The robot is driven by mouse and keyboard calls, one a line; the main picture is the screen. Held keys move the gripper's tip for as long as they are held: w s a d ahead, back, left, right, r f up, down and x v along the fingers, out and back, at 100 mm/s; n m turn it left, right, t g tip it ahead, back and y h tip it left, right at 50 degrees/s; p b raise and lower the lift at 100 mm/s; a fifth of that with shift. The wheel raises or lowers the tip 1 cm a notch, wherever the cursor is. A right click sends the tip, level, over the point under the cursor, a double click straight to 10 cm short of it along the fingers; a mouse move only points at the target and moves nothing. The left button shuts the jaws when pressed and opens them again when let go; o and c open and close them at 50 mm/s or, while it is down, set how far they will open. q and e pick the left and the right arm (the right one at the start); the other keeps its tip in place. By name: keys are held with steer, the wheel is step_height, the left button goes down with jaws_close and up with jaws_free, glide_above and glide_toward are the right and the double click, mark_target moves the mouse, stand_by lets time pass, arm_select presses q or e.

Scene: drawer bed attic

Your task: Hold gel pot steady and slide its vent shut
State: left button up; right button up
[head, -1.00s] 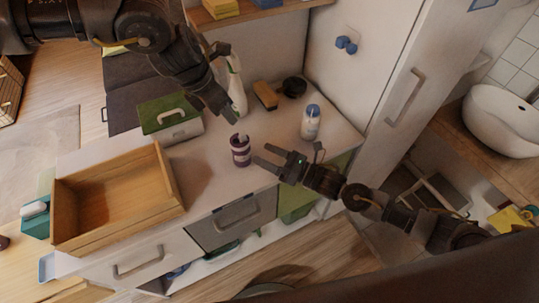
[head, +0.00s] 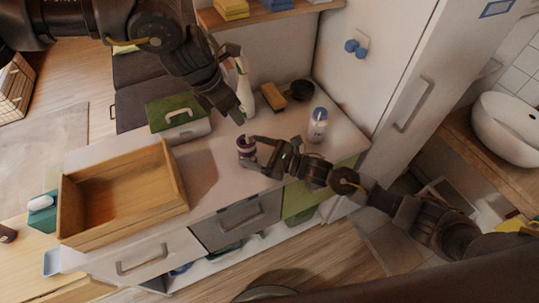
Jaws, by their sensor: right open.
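The gel pot (head: 245,148), a small dark purple pot with a pale band, stands upright on the white counter. My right gripper (head: 252,150) is open at the pot's right side, its fingers reaching to either side of it. I cannot tell whether they touch it. My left gripper (head: 237,119) points down just above and behind the pot, apart from it. Its fingers overlap in this view, so its opening is unclear. The vent on the pot's top is too small to make out.
A white spray bottle (head: 243,88) stands right behind my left gripper. A white bottle with a blue cap (head: 317,125), a brush (head: 273,96) and a dark bowl (head: 301,90) stand to the right. An open wooden drawer box (head: 176,177) and a green-lidded box (head: 168,113) are left.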

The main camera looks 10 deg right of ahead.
mark_target(242, 147)
steer(key=shift+x, duration=2.25)
